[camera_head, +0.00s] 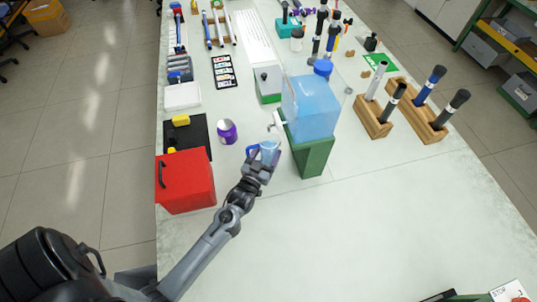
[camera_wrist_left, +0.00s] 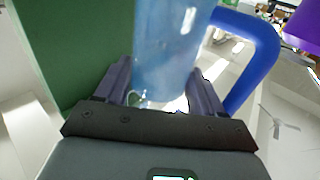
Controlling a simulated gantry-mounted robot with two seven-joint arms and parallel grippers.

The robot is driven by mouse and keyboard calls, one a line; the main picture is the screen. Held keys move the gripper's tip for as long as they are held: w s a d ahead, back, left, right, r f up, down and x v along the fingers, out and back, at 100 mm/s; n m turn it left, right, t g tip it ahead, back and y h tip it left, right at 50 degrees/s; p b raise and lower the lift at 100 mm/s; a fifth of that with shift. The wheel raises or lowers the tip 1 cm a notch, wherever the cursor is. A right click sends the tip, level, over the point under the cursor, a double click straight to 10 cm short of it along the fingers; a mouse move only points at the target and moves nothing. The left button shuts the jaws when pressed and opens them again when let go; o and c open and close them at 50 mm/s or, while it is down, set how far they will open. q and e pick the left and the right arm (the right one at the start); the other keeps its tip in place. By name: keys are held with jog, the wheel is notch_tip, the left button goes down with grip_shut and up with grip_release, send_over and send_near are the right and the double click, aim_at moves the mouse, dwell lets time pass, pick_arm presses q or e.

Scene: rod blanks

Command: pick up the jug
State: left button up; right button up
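The jug (camera_head: 270,152) is light blue and see-through with a dark blue handle on its left. It is at the left side of the green stand (camera_head: 312,158), by the tap of a big blue water tank (camera_head: 312,105). My left gripper (camera_head: 262,163) is at the jug's near side. In the left wrist view, the jug (camera_wrist_left: 168,45) is between the two fingers (camera_wrist_left: 161,85) with almost no gap, its handle (camera_wrist_left: 262,50) to the right. Whether the fingers press on it is not clear. My right gripper is not in view.
A red box (camera_head: 188,182) and a purple cup (camera_head: 227,131) are left of the jug. Wooden rod holders (camera_head: 372,120) stand to the right of the tank, with more objects behind. The near right of the table (camera_head: 390,220) is clear.

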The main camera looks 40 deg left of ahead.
pick_arm(q)
jog(key=c, duration=0.4)
jog(key=shift+r, duration=0.2)
jog(key=shift+c, duration=0.2)
